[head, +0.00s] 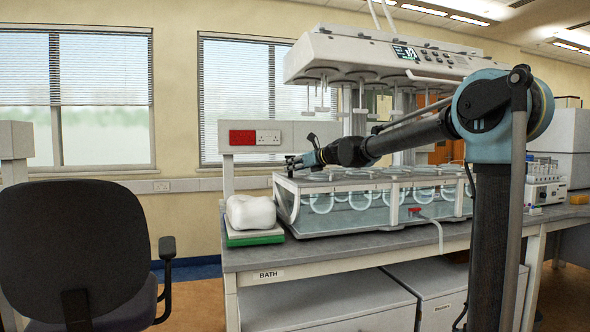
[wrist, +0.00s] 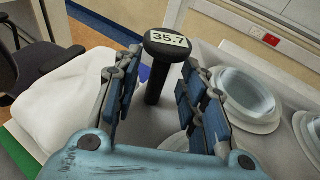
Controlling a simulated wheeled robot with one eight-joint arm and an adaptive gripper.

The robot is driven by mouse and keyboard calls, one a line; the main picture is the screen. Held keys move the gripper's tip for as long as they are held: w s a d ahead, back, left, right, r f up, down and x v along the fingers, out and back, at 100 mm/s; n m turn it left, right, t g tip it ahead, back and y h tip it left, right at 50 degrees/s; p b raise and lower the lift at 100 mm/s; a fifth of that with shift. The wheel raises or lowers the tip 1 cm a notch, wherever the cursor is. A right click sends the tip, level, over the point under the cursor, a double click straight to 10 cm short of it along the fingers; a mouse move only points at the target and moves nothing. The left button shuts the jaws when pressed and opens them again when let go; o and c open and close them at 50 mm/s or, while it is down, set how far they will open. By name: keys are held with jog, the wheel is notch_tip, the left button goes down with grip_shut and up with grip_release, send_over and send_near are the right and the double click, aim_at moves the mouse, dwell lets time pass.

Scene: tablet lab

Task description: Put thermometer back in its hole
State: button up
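The thermometer (wrist: 168,42) has a round black head with a display reading 35.7 and a thick black stem. In the wrist view its stem lies between the two fingers of my gripper (wrist: 160,64), with a gap visible on each side. The fingers are apart and the head is beyond their tips. I cannot tell whether the stem's lower end is in a hole. In the head view my gripper (head: 296,161) is over the left end of the water bath (head: 350,225). The thermometer is too small to make out clearly there.
Round white-rimmed vessels (wrist: 245,92) sit in the bath lid, right of my gripper. A white bundle (head: 251,212) lies on a green-edged stack (head: 256,240) left of the bath. The dissolution tester head (head: 375,60) overhangs the bath. A chair (head: 75,245) stands at left.

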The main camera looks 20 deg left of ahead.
jog(key=v, duration=1.1)
jog(key=shift+s+d, duration=0.1)
jog(key=shift+d, duration=0.1)
